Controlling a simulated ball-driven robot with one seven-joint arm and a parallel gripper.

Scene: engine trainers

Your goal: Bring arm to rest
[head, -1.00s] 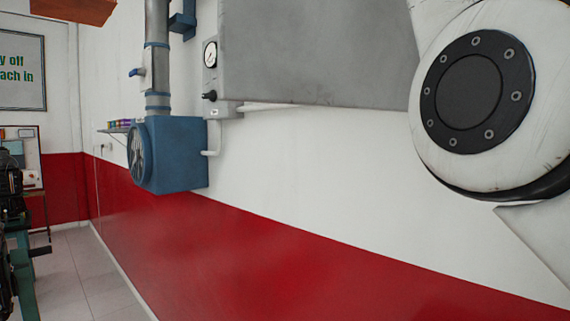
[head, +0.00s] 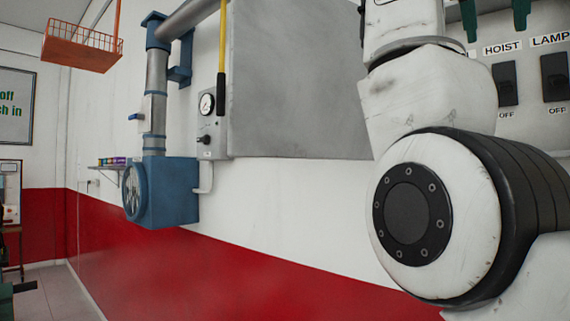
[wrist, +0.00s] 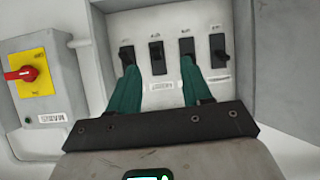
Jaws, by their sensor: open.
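My gripper (wrist: 160,66) is open and empty in the wrist view, its two green fingers spread apart in front of a grey switch panel (wrist: 140,23). In the head view the tips of my gripper (head: 495,18) show at the top right, before the same panel (head: 535,90), which bears HOIST and LAMP labels. My white arm, with a black round joint cover, fills the right of the head view and hides part of the wall.
A grey box with a red rotary knob (wrist: 20,74) on a yellow plate is left of the panel. An orange basket (head: 80,52) hangs at upper left.

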